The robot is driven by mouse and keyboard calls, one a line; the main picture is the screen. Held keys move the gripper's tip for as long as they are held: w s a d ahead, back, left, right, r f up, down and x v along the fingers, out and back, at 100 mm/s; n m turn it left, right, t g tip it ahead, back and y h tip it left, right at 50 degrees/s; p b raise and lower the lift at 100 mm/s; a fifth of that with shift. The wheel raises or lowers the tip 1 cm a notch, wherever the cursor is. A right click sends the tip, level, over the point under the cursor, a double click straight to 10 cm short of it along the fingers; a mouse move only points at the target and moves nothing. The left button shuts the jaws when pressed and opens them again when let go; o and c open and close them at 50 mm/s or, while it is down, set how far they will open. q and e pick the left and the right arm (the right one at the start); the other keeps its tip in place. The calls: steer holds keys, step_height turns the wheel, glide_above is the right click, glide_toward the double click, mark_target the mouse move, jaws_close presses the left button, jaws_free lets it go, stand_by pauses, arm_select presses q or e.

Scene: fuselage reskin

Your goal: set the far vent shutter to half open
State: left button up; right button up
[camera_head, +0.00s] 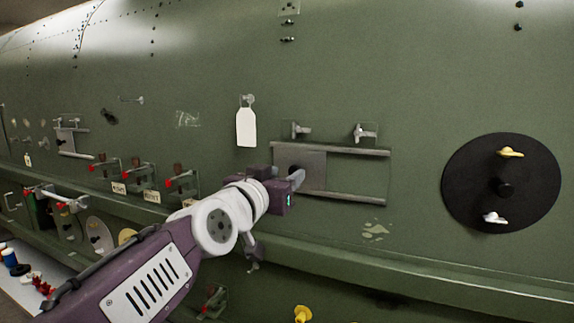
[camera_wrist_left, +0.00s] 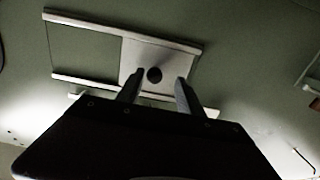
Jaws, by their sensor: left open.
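A vent shutter sits mid-panel, with a grey sliding plate (camera_head: 312,160) between an upper and a lower rail. The plate is at the left end of the rails, and the right part of the frame is uncovered. The wrist view shows the same plate (camera_wrist_left: 170,58) turned round, with a dark round knob (camera_wrist_left: 154,75) on it. My left gripper (camera_head: 298,180) is open at the plate. Its fingers (camera_wrist_left: 157,88) show on either side of the knob, below its middle; contact cannot be told. A second, smaller shutter (camera_head: 66,141) is farther off at left. My right gripper is not in view.
A white tag (camera_head: 246,127) hangs above left of the shutter. A black disc (camera_head: 470,190) with wing nuts is at right. A ledge (camera_head: 400,265) runs below. Red-tipped latches (camera_head: 182,180) stand at left, behind my arm. The skin between shutter and disc is clear.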

arm_select(q)
steer(key=shift+w+d+r, duration=0.1)
steer(key=shift+w+d, duration=0.3)
steer(key=shift+w, duration=0.1)
steer(key=shift+s+d+r, duration=0.15)
steer(key=shift+s+d, duration=0.2)
steer(key=shift+d, duration=0.05)
steer(key=shift+a, duration=0.1)
steer(key=shift+w+a, duration=0.1)
steer(key=shift+w, duration=0.1)
steer(key=c, duration=0.5)
jaws_close()
